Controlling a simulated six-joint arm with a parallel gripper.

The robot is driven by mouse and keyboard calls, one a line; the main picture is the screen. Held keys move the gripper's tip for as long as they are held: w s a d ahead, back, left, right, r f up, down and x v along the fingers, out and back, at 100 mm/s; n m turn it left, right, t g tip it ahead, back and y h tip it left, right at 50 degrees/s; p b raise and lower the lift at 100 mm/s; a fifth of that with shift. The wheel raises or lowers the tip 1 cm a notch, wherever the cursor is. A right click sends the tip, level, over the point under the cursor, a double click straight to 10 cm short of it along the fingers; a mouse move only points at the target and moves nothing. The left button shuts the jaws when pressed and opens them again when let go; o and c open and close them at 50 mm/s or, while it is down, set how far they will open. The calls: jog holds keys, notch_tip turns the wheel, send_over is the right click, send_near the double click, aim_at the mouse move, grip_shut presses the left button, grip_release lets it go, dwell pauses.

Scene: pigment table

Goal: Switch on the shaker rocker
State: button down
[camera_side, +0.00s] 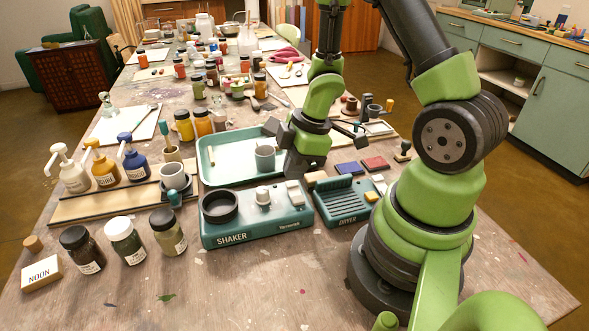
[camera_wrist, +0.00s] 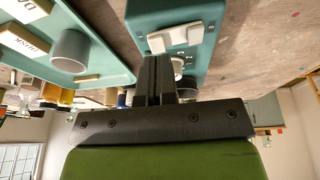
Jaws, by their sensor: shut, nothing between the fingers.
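The teal shaker (camera_side: 256,228) sits at the front middle of the table. It has a black ring holder on its left, a pale dial (camera_side: 263,195) in the middle and a white rocker (camera_side: 294,193) on its right. The rocker also shows in the wrist view (camera_wrist: 175,38), just beyond my fingertips. My gripper (camera_side: 297,174) is shut and empty, pointing down behind the rocker end of the shaker. In the wrist view my gripper's fingers (camera_wrist: 155,62) are together, overlapping the shaker's edge and partly covering the dial. I cannot tell whether they touch the shaker.
A teal tray (camera_side: 218,178) with a grey cup (camera_side: 265,158) lies behind the shaker. The teal dryer (camera_side: 345,203) stands close on the right. Several jars and pump bottles stand on the left, including a dark-lidded jar (camera_side: 167,232). The table front is mostly clear.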

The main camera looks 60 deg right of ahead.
jog(key=shift+f, duration=0.45)
